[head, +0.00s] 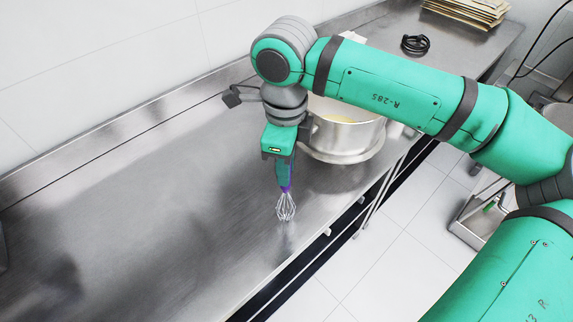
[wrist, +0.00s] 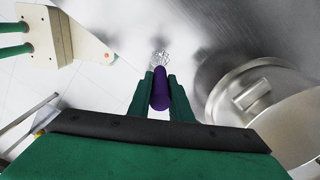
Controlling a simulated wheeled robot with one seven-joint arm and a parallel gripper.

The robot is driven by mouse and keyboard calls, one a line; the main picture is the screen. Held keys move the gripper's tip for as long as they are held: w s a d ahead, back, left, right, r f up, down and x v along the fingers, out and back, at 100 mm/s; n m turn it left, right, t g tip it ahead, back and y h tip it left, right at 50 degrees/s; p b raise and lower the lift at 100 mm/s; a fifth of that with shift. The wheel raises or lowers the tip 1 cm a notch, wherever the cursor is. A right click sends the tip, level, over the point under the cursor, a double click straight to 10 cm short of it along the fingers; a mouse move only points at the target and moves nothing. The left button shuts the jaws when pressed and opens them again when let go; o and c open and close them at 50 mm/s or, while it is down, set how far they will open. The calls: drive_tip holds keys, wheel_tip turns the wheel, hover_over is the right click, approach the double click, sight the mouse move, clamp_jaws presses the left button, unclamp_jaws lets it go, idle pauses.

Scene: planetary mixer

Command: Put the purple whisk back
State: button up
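The purple whisk (wrist: 160,88) is between the two fingers of my gripper (wrist: 160,98), with its purple handle gripped. In the head view the wire end of the whisk (head: 286,207) hangs downward below my gripper (head: 284,172), over the steel counter. The whisk looks close to upright. I cannot tell whether its wire tip touches the counter. Most of the handle is hidden by my fingers in the head view. The whisk's place of return cannot be made out in these frames.
A steel mixing bowl (head: 344,140) stands just right of my gripper, partly hidden by my arm. The steel counter (head: 150,220) is clear on the left. A black coil (head: 415,44) and a stack of brown sheets (head: 470,10) lie farther back.

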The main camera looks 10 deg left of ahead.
drive_tip(key=o, duration=0.4)
drive_tip(key=shift+a, duration=0.1)
drive_tip(key=shift+r, duration=0.1)
wheel_tip(320, 180, up, 12)
drive_tip(key=shift+r, duration=0.1)
idle(0.7)
